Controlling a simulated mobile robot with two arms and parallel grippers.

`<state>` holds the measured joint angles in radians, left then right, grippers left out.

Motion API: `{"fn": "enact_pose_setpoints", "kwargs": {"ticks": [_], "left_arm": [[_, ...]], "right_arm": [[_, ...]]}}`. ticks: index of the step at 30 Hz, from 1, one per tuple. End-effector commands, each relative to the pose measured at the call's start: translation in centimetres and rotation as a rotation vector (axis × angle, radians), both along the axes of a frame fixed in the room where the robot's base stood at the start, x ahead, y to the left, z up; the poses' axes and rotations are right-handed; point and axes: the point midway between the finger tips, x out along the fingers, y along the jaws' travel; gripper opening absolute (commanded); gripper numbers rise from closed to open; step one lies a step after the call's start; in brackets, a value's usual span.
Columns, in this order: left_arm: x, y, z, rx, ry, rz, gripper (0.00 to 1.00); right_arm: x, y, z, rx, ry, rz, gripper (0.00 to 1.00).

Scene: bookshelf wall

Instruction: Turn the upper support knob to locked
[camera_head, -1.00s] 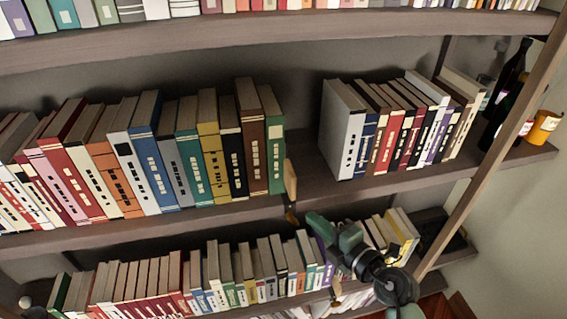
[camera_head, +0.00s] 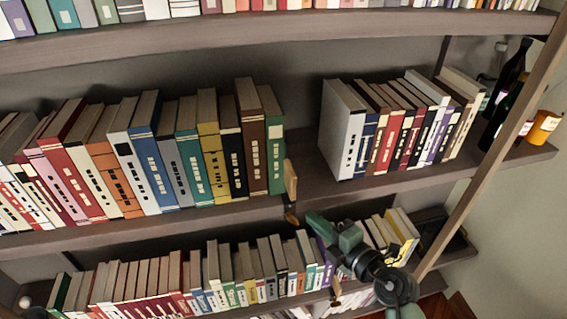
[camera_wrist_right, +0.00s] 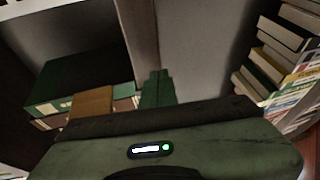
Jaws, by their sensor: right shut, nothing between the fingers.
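The upper support is a small upright wooden panel (camera_head: 290,181) on the middle shelf, at the right end of the long book row. Its small brown knob (camera_head: 291,215) sits just below it at the shelf's front edge. The knob's exact angle is too small to read. My right gripper (camera_head: 312,220) is dark green, shut and empty, with its tips just right of the knob. A narrow gap seems to lie between them. The shut fingers (camera_wrist_right: 158,90) also show in the right wrist view, where I cannot make out the knob. My left gripper is out of view.
A lower wooden support (camera_head: 336,287) stands on the shelf below, near my right arm. Books fill the middle shelf left of the upper support, and a second group (camera_head: 395,125) stands to its right. Bottles and an orange jar (camera_head: 541,127) stand at the far right.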

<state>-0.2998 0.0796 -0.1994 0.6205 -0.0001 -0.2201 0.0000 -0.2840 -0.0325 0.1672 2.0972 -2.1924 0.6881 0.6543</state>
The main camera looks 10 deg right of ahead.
Motion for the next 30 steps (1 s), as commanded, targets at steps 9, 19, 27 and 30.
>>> {"fn": "enact_pose_setpoints", "kwargs": {"ticks": [9,19,27,30], "left_arm": [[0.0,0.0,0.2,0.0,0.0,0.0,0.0],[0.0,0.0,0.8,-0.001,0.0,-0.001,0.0],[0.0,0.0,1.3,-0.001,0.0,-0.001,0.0],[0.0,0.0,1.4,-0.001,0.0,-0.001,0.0]], "right_arm": [[0.0,0.3,0.1,0.001,0.0,0.0,0.0],[0.0,1.1,0.0,0.001,0.002,0.0,0.0],[0.0,1.8,0.1,0.001,0.0,0.0,0.0],[0.0,2.0,0.1,0.002,0.001,0.0,0.0]]}}
